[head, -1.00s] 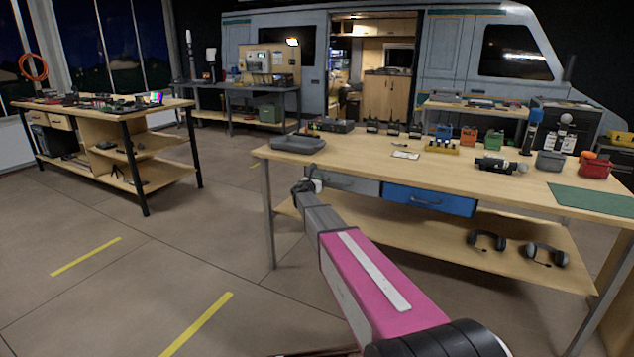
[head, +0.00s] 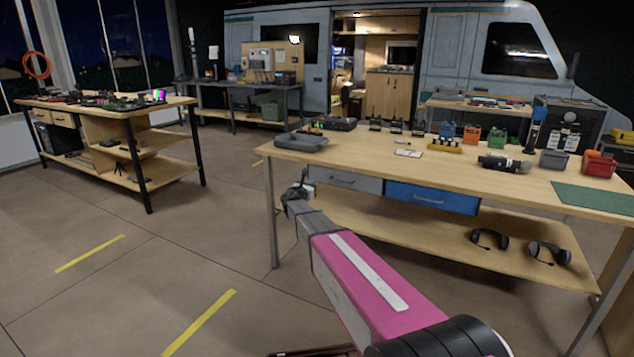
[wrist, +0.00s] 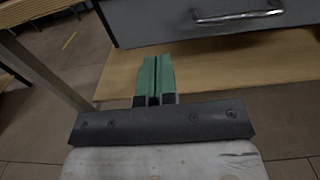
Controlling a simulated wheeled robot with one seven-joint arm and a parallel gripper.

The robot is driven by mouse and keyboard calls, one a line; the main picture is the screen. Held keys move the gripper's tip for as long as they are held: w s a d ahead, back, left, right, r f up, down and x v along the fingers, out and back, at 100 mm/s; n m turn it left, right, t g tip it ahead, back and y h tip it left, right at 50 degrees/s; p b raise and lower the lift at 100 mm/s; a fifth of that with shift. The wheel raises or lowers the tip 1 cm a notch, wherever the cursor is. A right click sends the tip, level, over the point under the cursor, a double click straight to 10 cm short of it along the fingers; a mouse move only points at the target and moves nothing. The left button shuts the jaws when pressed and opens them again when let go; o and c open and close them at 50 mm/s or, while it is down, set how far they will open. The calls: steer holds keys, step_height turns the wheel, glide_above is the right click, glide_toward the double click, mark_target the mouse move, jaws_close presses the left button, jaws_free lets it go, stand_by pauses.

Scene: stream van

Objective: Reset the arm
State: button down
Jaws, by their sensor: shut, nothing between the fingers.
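My arm, with its pink and grey links, reaches forward from the bottom of the head view toward the near left corner of the workbench (head: 340,158). Its far end is small and dark there, and the fingers are hard to make out. In the wrist view my gripper (wrist: 154,78) shows two green fingers pressed together with nothing between them. The fingers point toward the bench's lower shelf (wrist: 215,70), below the grey drawer (wrist: 200,22). The grey drawer also shows in the head view (head: 340,178), just right of the arm's end.
A blue drawer (head: 432,197) sits right of the grey one. A grey tray (head: 300,141), radios and coloured boxes stand on the bench. Headphones (head: 550,252) lie on its lower shelf. Another bench (head: 105,108) stands at the left. The floor (head: 140,235) between them is clear.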

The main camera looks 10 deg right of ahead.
steer(key=s+d+f+m+g+y, duration=0.1)
steer(key=s+d+f+m+g, duration=0.25)
steer(key=s+m, duration=0.35)
steer(key=s+d+f+m+g+y, duration=0.1)
steer(key=s+d+f+m+g, duration=0.2)
steer(key=s, duration=0.7)
steer(key=s+d+f+m+g, duration=0.1)
steer(key=s+f+m+g, duration=0.2)
steer(key=s+f+m, duration=0.35)
steer(key=s+a+f+m+g+y, duration=0.1)
steer(key=s+m+y, duration=0.3)
steer(key=s, duration=0.6)
steer(key=s+a+f+m+g+y, duration=0.1)
steer(key=s+a+m+g+y, duration=0.3)
steer(key=s+m, duration=0.4)
steer(key=shift+s+f+y, duration=0.2)
steer(key=shift+s+y, duration=0.1)
steer(key=shift+s, duration=0.85)
